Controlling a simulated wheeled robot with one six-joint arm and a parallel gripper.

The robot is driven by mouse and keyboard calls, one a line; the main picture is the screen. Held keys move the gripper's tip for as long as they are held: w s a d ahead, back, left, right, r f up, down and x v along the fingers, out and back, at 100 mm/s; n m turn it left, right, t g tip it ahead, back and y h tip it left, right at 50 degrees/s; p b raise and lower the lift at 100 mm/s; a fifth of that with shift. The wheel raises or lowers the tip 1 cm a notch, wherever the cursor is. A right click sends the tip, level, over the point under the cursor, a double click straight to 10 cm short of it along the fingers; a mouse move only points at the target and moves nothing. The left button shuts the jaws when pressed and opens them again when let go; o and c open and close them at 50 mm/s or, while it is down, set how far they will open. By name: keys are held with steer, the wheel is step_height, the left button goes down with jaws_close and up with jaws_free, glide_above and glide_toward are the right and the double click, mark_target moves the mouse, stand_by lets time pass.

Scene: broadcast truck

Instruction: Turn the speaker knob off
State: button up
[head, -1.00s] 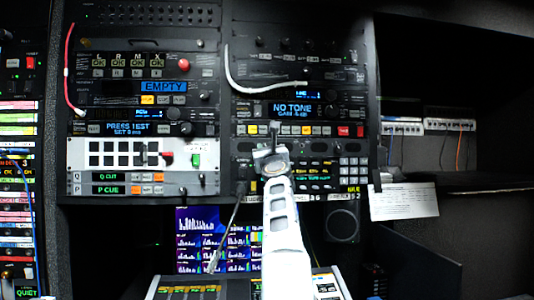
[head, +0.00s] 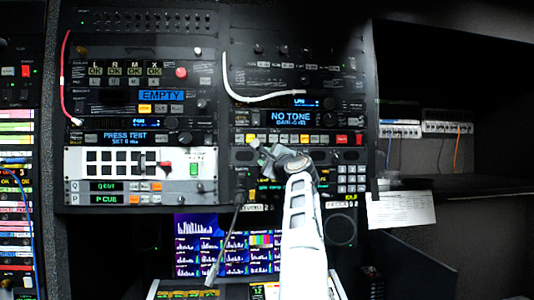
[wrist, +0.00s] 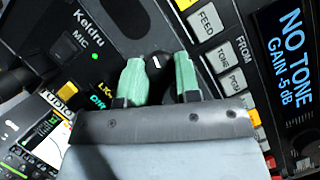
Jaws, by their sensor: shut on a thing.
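A small black knob (wrist: 157,64) with a white mark on top shows between the two green fingertips in the wrist view. My gripper (wrist: 159,78) is shut on this knob. I cannot read a label that names it as the speaker knob. In the head view my gripper (head: 262,156) is at the rack panel, just below the row of coloured buttons, tilted to the left. The knob is hidden there behind the gripper.
A blue NO TONE display (head: 291,118) is above the gripper. A keypad (head: 352,178) and a round speaker grille (head: 341,229) are to the right. A black cable (head: 229,238) hangs left of my arm. A lit button row (wrist: 222,55) runs close by.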

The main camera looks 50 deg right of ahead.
steer(key=n+g+p, duration=0.1)
steer(key=n+p, duration=0.1)
steer(key=n, duration=0.1)
steer(key=n+g+y+p, duration=0.1)
steer(key=n+g+p, duration=0.1)
steer(key=n, duration=0.2)
steer(key=n+g+p, duration=0.1)
steer(key=n, duration=0.2)
steer(key=shift+r+g+y+p, duration=0.3)
steer(key=shift+p, duration=0.1)
steer(key=shift+n, duration=0.4)
steer(key=o, duration=0.6)
steer(key=shift+o, duration=0.2)
steer(key=shift+s, duration=0.15)
steer(key=b+v, duration=0.3)
steer(key=v, duration=1)
steer(key=shift+s+r, duration=0.2)
steer(key=shift+s, duration=0.05)
steer(key=shift+a, duration=0.15)
